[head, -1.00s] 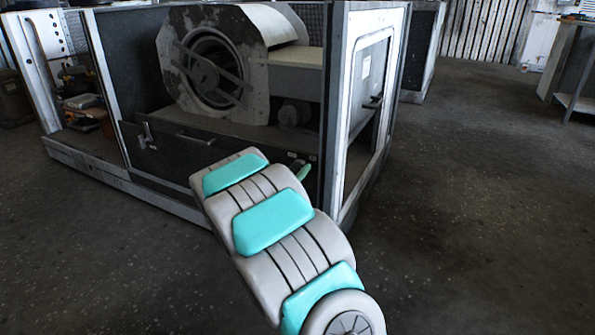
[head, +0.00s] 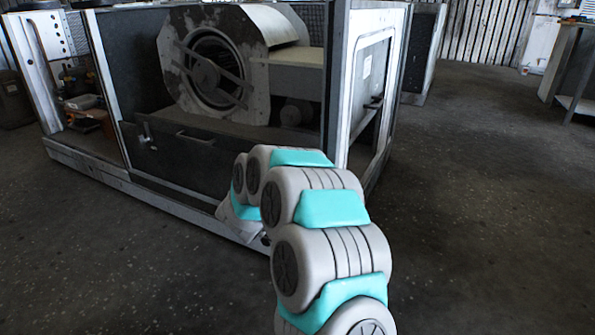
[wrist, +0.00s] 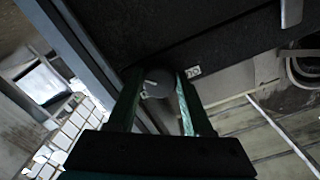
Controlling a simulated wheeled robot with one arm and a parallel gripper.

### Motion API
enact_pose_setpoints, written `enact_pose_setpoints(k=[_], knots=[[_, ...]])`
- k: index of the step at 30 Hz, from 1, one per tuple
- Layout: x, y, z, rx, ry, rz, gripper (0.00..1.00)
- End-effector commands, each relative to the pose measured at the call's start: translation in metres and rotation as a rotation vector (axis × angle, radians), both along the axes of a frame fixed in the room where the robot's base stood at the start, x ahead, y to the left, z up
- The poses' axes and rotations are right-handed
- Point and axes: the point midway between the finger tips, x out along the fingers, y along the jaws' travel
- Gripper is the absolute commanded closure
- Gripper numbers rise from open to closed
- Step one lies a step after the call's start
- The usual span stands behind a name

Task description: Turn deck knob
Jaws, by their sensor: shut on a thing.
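The deck knob (wrist: 157,86) is a small, round, dark grey knob on the dark panel in the wrist view. My gripper (wrist: 159,88) has one greenish finger on each side of it and is shut on it. In the head view, the knob and my fingers are hidden behind my arm. The blower housing (head: 185,158) stands in front of me, with the round blower (head: 172,60) inside above the dark front deck.
The housing's white corner post (head: 337,90) rises close behind my arm. A small handle (head: 147,135) sits on the deck front at left. A table (head: 580,100) stands at far right. The floor to the right is clear.

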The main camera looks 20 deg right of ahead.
Motion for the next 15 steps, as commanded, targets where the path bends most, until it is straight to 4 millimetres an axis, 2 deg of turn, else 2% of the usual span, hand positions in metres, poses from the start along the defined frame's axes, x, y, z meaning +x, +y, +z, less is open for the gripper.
enact_pose_setpoints(k=[15], knots=[[0.0010,0.0013,0.0005,0.305,-0.385,0.000,1.00]])
